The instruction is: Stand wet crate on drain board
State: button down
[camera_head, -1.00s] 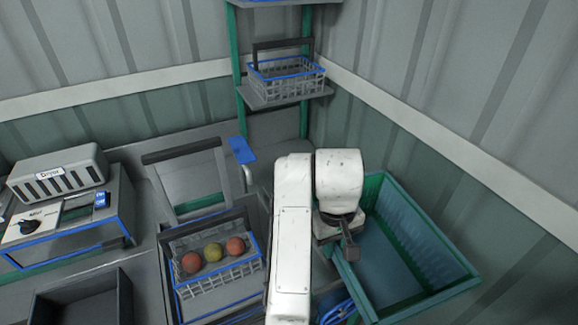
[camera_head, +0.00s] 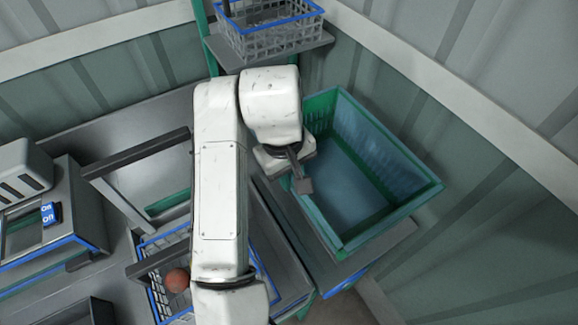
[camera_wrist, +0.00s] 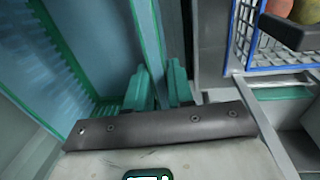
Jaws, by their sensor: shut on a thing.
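The crate (camera_head: 395,222) is a teal, open-topped, empty box at the right of the head view. My gripper (camera_head: 303,184) is shut on its left wall. In the wrist view the teal fingers of my gripper (camera_wrist: 158,88) straddle the upright wall of the crate (camera_wrist: 148,40), whose inside shows at the left. A grey board (camera_head: 385,243) with a blue front edge shows beneath the crate; it may be the drain board. I cannot tell whether the crate touches it. My arm hides part of the area left of the crate.
A wire basket (camera_head: 160,238) with reddish fruit stands left of my arm. A grey shelf (camera_head: 275,50) holds another wire basket (camera_head: 270,38) behind. A grey machine (camera_head: 60,225) with a blue on/off switch is at the left. Corrugated walls close the back and right.

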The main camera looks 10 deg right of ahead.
notch_tip(320, 180, down, 7)
jog(key=b, duration=0.5)
jog(key=shift+f+b, duration=0.2)
jog(key=shift+b, duration=0.1)
jog(key=shift+s+p, duration=0.15)
jog(key=shift+p, duration=0.2)
jog(key=shift+f, duration=0.5)
dwell(1.3)
jog(key=c, duration=0.9)
grip_release()
jog(key=shift+c, duration=0.4)
jog(key=shift+c, duration=1.2)
